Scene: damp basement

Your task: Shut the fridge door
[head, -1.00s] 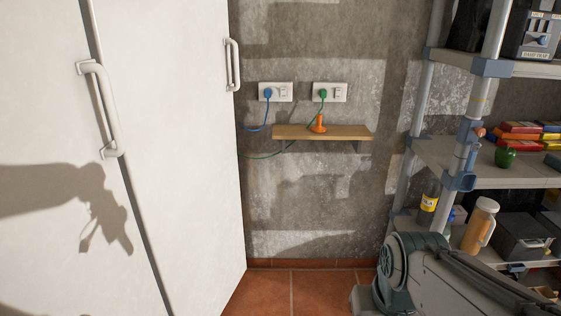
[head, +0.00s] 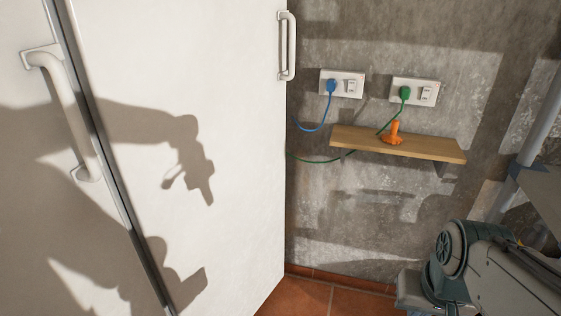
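The white fridge fills the left side of the head view, with two tall panels split by a dark seam. The right panel (head: 200,90) has a vertical handle (head: 287,45) at its far right edge. The left panel (head: 25,90) has a larger handle (head: 65,115) beside the seam. I cannot tell from this view how far either panel stands open. My gripper is out of view. Only part of my arm shows at the bottom right, apart from the fridge, and an arm-shaped shadow falls across the panels.
A wooden wall shelf (head: 432,147) holds an orange object (head: 394,132). Above it are two sockets with a blue plug (head: 331,86) and a green plug (head: 405,92). A metal rack (head: 540,115) stands at the right edge. Some tiled floor (head: 300,294) is bare.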

